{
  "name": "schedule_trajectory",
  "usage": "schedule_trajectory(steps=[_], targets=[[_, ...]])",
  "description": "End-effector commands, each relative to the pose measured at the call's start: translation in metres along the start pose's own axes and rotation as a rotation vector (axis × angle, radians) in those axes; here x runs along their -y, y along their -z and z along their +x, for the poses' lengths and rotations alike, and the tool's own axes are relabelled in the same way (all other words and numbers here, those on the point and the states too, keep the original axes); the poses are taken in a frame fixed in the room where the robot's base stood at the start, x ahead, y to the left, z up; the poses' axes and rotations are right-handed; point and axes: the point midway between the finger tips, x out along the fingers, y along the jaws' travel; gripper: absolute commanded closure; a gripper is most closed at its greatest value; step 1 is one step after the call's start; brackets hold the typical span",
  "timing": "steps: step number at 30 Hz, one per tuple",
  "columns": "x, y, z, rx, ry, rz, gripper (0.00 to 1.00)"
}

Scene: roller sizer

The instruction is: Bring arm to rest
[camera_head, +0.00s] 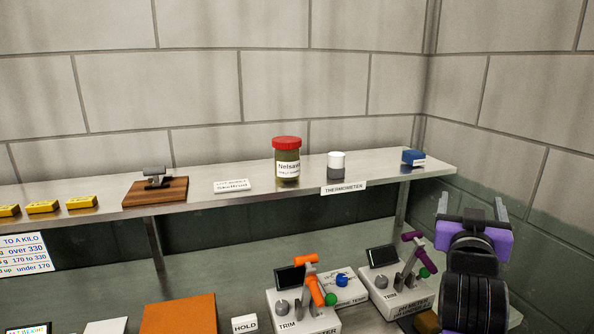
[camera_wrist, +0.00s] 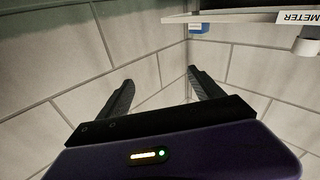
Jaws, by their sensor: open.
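My gripper (camera_head: 473,205) stands at the right of the head view, pointing up, below and in front of the shelf's right end. Its two fingers are apart with nothing between them. In the wrist view my gripper (camera_wrist: 160,92) also shows open and empty, with bare block wall beyond the fingertips. The fingers touch nothing that I can see. My black and purple wrist hides part of the bench behind it.
A shelf (camera_head: 230,200) carries a red-lidded jar (camera_head: 287,165), a white-capped pot (camera_head: 336,165), a blue block (camera_head: 413,157) and a wooden board (camera_head: 155,192). Below, two meters with an orange lever (camera_head: 308,275) and a purple lever (camera_head: 412,250) stand left of my arm.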

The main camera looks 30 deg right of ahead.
Motion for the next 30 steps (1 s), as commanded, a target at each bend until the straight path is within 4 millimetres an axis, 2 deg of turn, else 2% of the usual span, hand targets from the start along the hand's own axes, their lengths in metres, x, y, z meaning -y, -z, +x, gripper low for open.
schedule_trajectory(steps=[3,7,12,15,18,23,30], targets=[[0.035,0.004,-0.026,-0.135,0.149,-0.08,0.24],[0.07,-0.001,-0.065,-0.247,0.314,-0.13,0.24],[0.103,-0.025,-0.128,-0.332,0.527,-0.153,0.24],[0.113,-0.044,-0.167,-0.352,0.641,-0.148,0.24],[0.116,-0.064,-0.207,-0.352,0.747,-0.128,0.24],[0.108,-0.096,-0.269,-0.308,0.889,-0.079,0.24],[0.075,-0.138,-0.353,-0.155,1.028,0.011,0.24]])
